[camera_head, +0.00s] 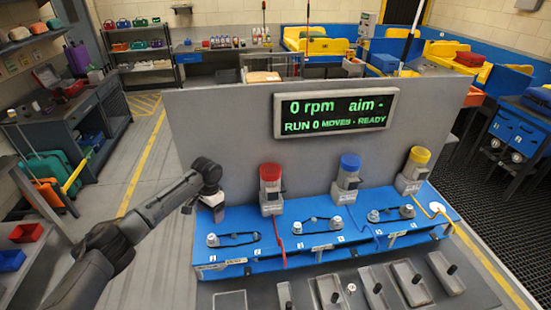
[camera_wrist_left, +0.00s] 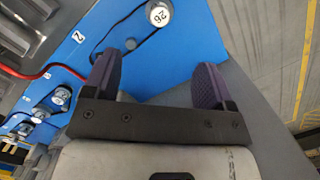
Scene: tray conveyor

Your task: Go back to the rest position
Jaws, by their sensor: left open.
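My left gripper (camera_head: 218,211) is at the left end of the blue bench (camera_head: 240,256) in the head view, in front of the grey panel. In the left wrist view its two dark purple fingers (camera_wrist_left: 155,86) are spread apart with nothing between them. A pulley marked 26 (camera_wrist_left: 158,14) lies beyond the fingers on the blue surface. My right gripper is not in view.
The blue bench carries motors with a red cap (camera_head: 270,172), a blue cap (camera_head: 350,162) and a yellow cap (camera_head: 419,156), plus several belted pulleys. Black-handled levers (camera_head: 411,282) line the front. A screen (camera_head: 335,112) reads "0 rpm". Floor (camera_head: 165,165) is clear at left.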

